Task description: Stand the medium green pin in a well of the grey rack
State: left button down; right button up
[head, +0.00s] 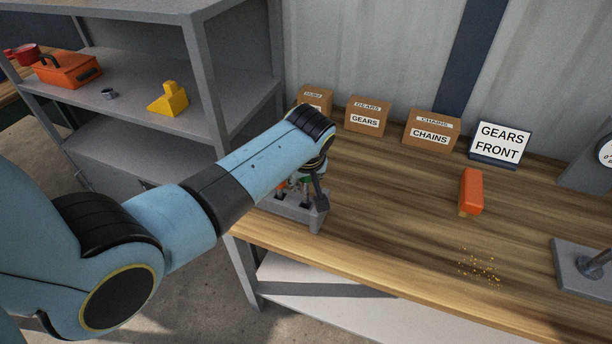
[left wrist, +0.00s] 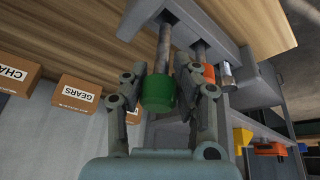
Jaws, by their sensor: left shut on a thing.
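The green pin (left wrist: 158,92) shows in the left wrist view with its green head between the fingers of my left gripper (left wrist: 164,92). Its grey shank runs to a dark well of the grey rack (left wrist: 140,14); how deep it sits in the well I cannot tell. In the head view the rack (head: 312,217) stands at the bench's left front edge. My left gripper (head: 305,185) is over it, and my arm hides much of the gripper and the pin. An orange-headed pin (left wrist: 208,73) stands in the rack beside the green one. My right gripper is out of view.
A silver-ended piece (left wrist: 228,76) shows beside the orange pin. Cardboard boxes (head: 367,117) and a sign (head: 501,142) line the back. An orange-handled brush (head: 471,190) and yellow crumbs (head: 480,266) lie to the right. The bench (head: 390,220) between is clear.

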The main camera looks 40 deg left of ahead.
aim_at(306, 191)
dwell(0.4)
pick_arm(q)
jog(key=shift+p, duration=0.5)
dwell(0.6)
jog(key=shift+f+b, duration=0.8)
jog(key=shift+f, duration=0.15)
jog(key=shift+f+b, duration=1.15)
jog(key=shift+f, duration=0.4)
jog(key=c, duration=1)
grip_release()
jog(key=shift+o, duration=0.2)
jog(key=shift+r, duration=0.1)
jog(key=v, duration=1.1)
jog(key=shift+s+r, duration=0.15)
jog(key=shift+r, duration=0.2)
jog(key=shift+d, duration=0.1)
